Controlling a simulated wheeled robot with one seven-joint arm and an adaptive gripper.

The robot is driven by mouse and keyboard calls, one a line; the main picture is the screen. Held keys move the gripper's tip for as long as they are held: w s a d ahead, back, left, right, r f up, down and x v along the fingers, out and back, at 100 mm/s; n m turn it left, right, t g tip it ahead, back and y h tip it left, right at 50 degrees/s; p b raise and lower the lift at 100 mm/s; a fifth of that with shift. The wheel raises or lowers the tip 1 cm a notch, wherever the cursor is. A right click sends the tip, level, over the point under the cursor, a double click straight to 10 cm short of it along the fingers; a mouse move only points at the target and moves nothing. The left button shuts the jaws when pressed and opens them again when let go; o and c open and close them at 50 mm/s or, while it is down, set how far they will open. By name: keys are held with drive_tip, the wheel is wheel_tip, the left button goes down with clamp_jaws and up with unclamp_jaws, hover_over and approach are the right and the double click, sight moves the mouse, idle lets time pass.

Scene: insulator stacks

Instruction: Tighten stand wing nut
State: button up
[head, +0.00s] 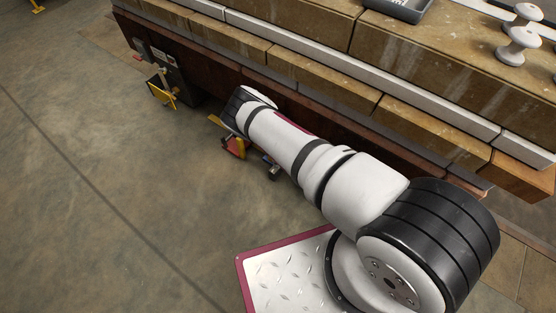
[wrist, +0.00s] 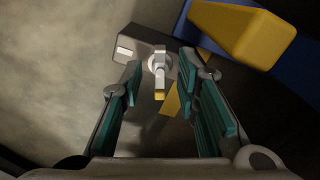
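In the wrist view a pale metal wing nut (wrist: 159,68) sits on a dark grey block (wrist: 132,43) with a small light label. It looks like a round hub with a narrow bar across it, yellowish at its near end. My gripper (wrist: 160,64) is open, with one teal-padded finger on each side of the wing nut. Gaps show between the nut and both fingers. How far the fingertips are from it in depth is unclear. In the head view my arm hides the wing nut and most of the gripper.
A large yellow part (wrist: 242,32) on a blue piece lies close to the right finger. In the head view a red-and-yellow part (head: 235,147) shows beside my arm. A long timber-and-steel stack (head: 310,78) runs behind it. Open concrete floor (head: 90,190) lies left.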

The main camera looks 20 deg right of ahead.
clamp_jaws()
drive_tip(key=shift+m+b, duration=0.35)
drive_tip(key=shift+m, duration=0.05)
drive_tip(key=m+b, duration=0.2)
drive_tip(key=m, duration=0.1)
drive_tip(key=shift+f+m, duration=0.1)
drive_tip(key=shift+m, duration=0.3)
drive_tip(key=m+b, duration=0.2)
drive_tip(key=m, duration=0.3)
drive_tip(key=shift+a+b, duration=0.1)
drive_tip(key=shift+b, duration=0.2)
drive_tip(key=m+b, duration=0.1)
drive_tip(key=m, duration=0.5)
drive_tip(key=shift+m, duration=0.4)
drive_tip(key=m, duration=0.5)
drive_tip(key=shift+w, duration=0.1)
drive_tip(key=shift+m, duration=0.4)
